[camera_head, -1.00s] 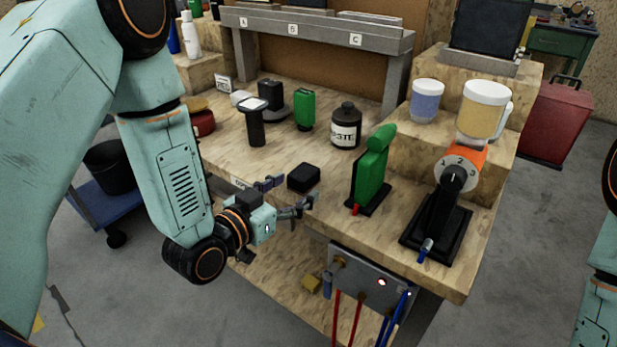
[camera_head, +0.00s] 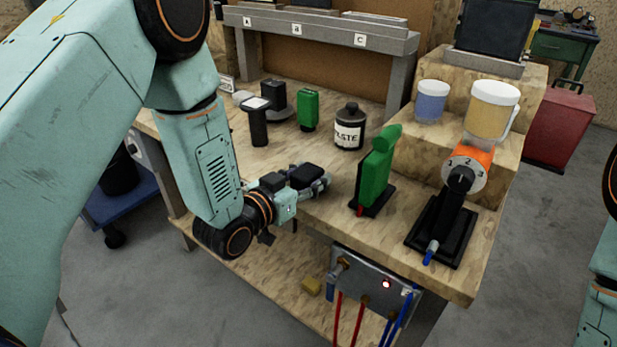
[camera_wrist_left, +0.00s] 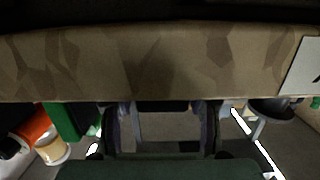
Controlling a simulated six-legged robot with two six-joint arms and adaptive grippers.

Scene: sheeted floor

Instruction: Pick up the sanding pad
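A small black block, which I take as the sanding pad (camera_head: 305,175), lies near the front edge of the workbench. My left gripper (camera_head: 312,184) is at the block from the front left, with its fingers reaching along it. In the left wrist view the fingers (camera_wrist_left: 163,125) stand wide apart, with a dark strip of the block between them. The gripper looks open; whether a finger touches the block is unclear. The block seems to rest on the bench. My right gripper is out of view.
A green upright tool (camera_head: 374,178) on a black base stands just right of the gripper. An orange and black dial device (camera_head: 453,200) is farther right. A black bottle (camera_head: 349,130) and a dark-handled tool (camera_head: 257,122) stand behind. The bench front edge (camera_wrist_left: 150,65) is close.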

